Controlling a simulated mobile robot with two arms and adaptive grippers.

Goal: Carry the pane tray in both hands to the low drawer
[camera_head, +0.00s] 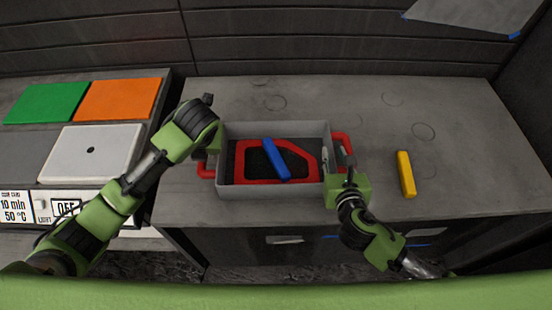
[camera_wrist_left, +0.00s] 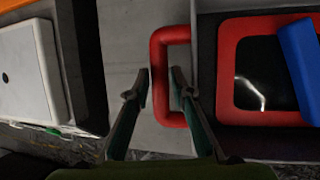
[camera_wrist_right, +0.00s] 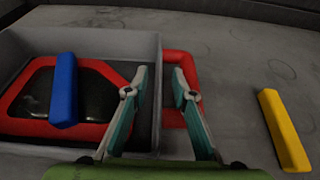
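The pane tray (camera_head: 272,192) is a grey open box with a red loop handle at each end, standing on the grey counter. In it lies a dark pane with a red frame (camera_head: 308,149), with a blue bar (camera_head: 275,158) across it. My left gripper (camera_wrist_left: 162,76) is open at the left handle (camera_wrist_left: 158,52), a finger on each side of its outer bar. In the head view my left fingers are mostly hidden. The drawer front (camera_head: 284,240) is below the counter.
A yellow bar (camera_head: 405,174) lies right of the tray. The counter behind the tray is clear.

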